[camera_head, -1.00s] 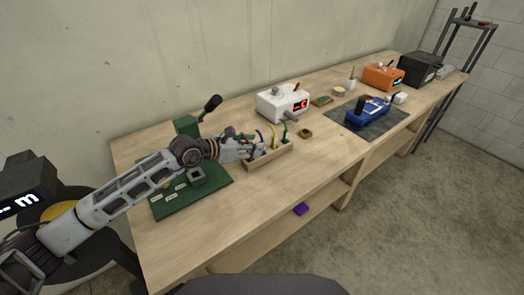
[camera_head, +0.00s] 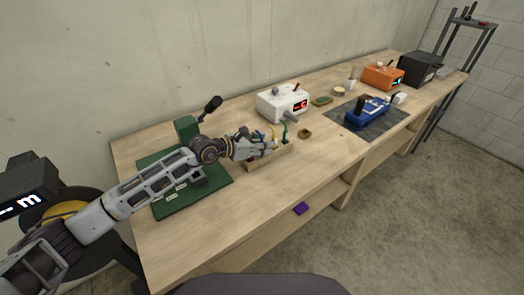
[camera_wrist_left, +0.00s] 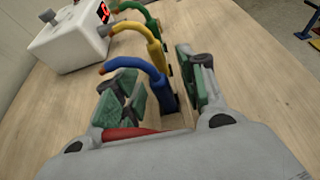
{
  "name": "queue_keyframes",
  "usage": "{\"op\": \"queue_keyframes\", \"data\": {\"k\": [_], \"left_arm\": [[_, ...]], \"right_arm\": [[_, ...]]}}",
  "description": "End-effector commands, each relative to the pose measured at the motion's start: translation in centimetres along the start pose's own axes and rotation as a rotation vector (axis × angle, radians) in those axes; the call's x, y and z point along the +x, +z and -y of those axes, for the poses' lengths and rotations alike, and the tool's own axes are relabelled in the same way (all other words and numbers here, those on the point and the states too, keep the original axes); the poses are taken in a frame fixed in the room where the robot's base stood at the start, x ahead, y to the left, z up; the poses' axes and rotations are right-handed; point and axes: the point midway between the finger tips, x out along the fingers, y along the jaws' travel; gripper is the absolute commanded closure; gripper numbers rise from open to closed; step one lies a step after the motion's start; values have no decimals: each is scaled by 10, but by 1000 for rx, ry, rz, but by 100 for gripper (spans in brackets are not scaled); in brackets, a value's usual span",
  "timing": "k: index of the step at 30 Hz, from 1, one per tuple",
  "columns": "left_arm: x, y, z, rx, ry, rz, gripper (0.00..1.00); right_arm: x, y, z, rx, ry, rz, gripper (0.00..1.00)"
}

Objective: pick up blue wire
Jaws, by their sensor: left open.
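The blue wire (camera_wrist_left: 152,78) stands up with its top bent to the left in the left wrist view. My left gripper (camera_wrist_left: 155,88) is open, with its green-padded fingers on either side of the blue wire; whether they touch it I cannot tell. A yellow wire (camera_wrist_left: 148,44) and a green wire (camera_wrist_left: 143,14) stand behind it. A red wire (camera_wrist_left: 130,133) lies low, close to the gripper's palm. In the head view my left gripper (camera_head: 268,148) is over the wooden wire holder (camera_head: 272,160), largely hiding the blue wire. My right gripper is not in view.
A white box with a red display (camera_head: 284,103) stands behind the holder. A green board with a lever press (camera_head: 190,195) lies under my left arm. A blue device (camera_head: 367,112) sits on a dark mat to the right. The bench's front middle is clear.

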Motion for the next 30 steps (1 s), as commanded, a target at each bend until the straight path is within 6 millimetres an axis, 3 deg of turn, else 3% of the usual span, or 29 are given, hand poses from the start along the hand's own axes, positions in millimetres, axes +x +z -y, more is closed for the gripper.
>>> {"op": "queue_keyframes", "data": {"k": [13, 23, 30], "left_arm": [[0, 0, 0, 0, 0, 0, 59], [0, 0, 0, 0, 1, 0, 100], [0, 0, 0, 0, 1, 1, 100]], "right_arm": [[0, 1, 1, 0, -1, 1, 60], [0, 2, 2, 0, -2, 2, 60], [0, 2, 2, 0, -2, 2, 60]]}}
